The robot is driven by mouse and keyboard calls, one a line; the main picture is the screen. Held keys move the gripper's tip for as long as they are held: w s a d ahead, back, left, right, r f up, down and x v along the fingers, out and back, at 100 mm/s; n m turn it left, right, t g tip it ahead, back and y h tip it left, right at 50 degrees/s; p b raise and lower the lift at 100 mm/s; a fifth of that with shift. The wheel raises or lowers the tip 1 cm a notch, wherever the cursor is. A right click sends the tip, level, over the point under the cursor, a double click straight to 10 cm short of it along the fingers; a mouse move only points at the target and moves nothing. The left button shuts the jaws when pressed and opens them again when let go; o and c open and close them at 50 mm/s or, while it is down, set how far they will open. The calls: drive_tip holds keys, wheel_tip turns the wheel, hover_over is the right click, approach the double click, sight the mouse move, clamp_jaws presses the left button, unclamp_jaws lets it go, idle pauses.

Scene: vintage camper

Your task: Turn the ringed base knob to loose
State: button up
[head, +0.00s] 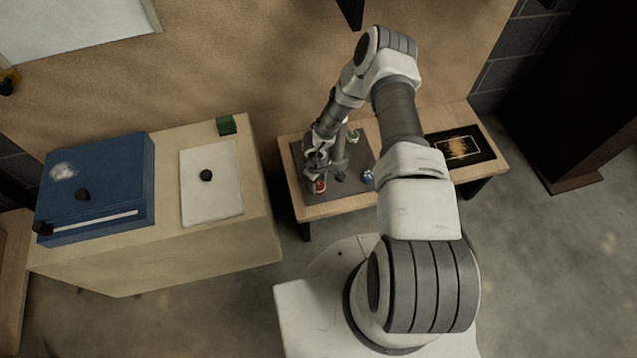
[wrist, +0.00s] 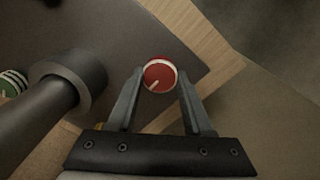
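The red knob (wrist: 158,77) has a pale ring around its rim and a light pointer line that slants to the lower left in the wrist view. It also shows as a small red spot in the head view (head: 319,187), at the front left of the dark mat. My gripper (wrist: 160,72) has one fingertip on each side of the knob, and the jaws look open. Contact with the knob cannot be made out. A dark cylindrical post (wrist: 75,82) stands to the left of the fingers. No label for loose is readable.
A green-and-white knob (head: 353,136) and a blue-and-white knob (head: 367,176) are on the same bench (head: 345,206). A black panel with an orange pattern (head: 459,147) lies at its right end. The counter (head: 160,262) at left carries a blue box (head: 110,180) and a white board (head: 212,190).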

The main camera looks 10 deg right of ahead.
drive_tip(key=o, duration=0.4)
drive_tip(key=r+p, duration=0.2)
drive_tip(key=r, duration=0.3)
drive_tip(key=r+p, duration=0.2)
drive_tip(key=r, duration=0.4)
drive_tip(key=r+p, duration=0.3)
drive_tip(key=r, duration=0.3)
drive_tip(key=shift+s+a+r, duration=0.2)
drive_tip(key=shift+s+a, duration=0.05)
drive_tip(key=shift+a, duration=0.1)
